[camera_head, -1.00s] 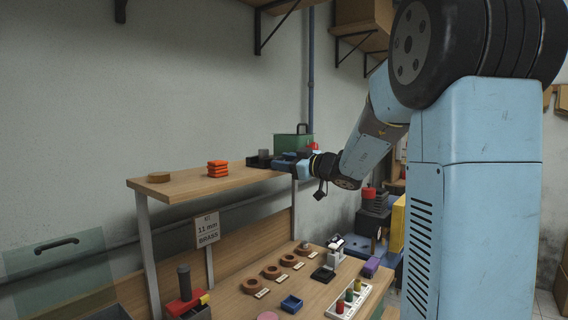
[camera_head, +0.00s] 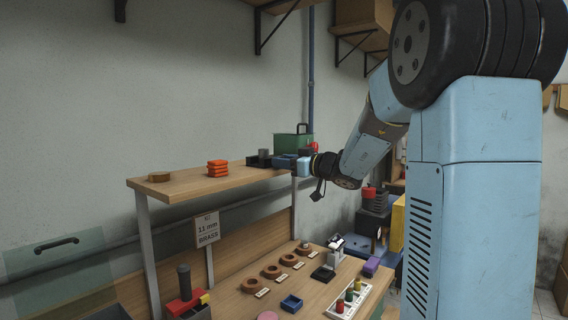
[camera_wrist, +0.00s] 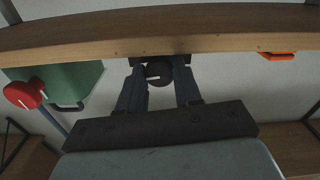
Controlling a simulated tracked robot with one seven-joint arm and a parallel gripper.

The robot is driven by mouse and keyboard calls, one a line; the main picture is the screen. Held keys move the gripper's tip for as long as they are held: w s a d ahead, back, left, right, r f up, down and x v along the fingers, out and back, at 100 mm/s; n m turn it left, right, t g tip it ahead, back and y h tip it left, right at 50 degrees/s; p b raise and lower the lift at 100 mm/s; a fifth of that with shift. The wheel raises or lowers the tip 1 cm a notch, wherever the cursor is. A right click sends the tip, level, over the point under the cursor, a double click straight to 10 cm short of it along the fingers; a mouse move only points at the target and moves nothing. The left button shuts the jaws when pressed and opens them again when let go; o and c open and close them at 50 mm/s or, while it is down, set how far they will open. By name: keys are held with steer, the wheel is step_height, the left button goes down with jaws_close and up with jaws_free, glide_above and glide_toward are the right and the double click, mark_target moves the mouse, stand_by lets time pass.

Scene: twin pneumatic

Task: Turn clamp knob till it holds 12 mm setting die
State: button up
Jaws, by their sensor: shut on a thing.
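The clamp knob (camera_wrist: 160,73) is dark and round with a pale line on its face, in the wrist view just under the shelf's edge. My gripper (camera_wrist: 159,78) has one finger on each side of it and is shut on it. In the head view my gripper (camera_head: 289,161) is at the right end of the raised shelf, by a dark clamp body (camera_head: 253,161). A dark grey cylinder (camera_head: 264,153) stands there; I cannot tell whether it is the 12 mm setting die. The knob is hidden in the head view.
The raised shelf (camera_head: 185,187) carries orange blocks (camera_head: 217,168) and a brown ring (camera_head: 159,177). A green box (camera_head: 291,143) and a red knob (camera_wrist: 24,94) are close by my gripper.

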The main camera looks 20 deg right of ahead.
steer(key=shift+f+m, duration=0.1)
steer(key=shift+m, duration=1.7)
steer(key=o, duration=0.7)
steer(key=shift+o, duration=0.2)
steer(key=v, duration=1.4)
steer(key=shift+o, duration=0.3)
